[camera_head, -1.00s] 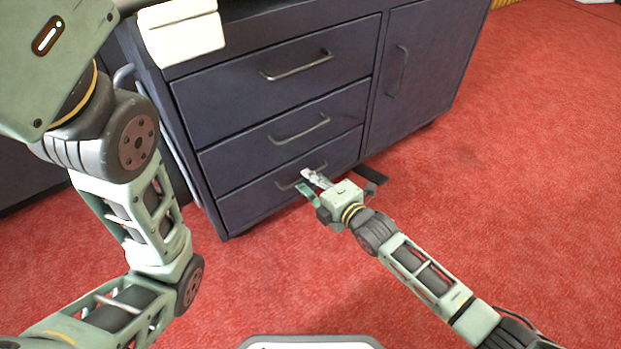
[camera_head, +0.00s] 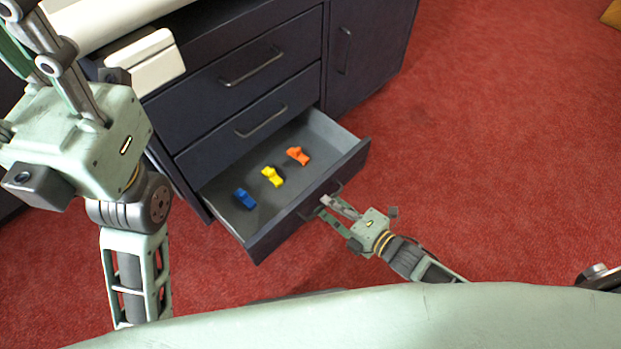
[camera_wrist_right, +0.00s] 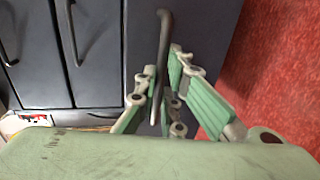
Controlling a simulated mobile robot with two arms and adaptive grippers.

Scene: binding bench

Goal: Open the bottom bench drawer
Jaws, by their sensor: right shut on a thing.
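The bottom bench drawer (camera_head: 272,214) is pulled out, and its grey inside shows. Three small toy-like pieces lie in it in a row: blue (camera_head: 245,198), yellow (camera_head: 272,176) and orange (camera_head: 298,155). My right gripper (camera_head: 328,208) is at the drawer front, shut on the bar handle (camera_head: 337,190). In the right wrist view the dark handle (camera_wrist_right: 163,60) runs between the green fingers (camera_wrist_right: 160,95). My left gripper (camera_head: 30,50) is at the upper left, near the bench top; its fingertips are out of frame.
The middle drawer (camera_head: 225,140) and top drawer (camera_head: 290,65) are closed, as is the cupboard door (camera_head: 365,50) to their right. Red carpet (camera_head: 480,150) is clear on the right.

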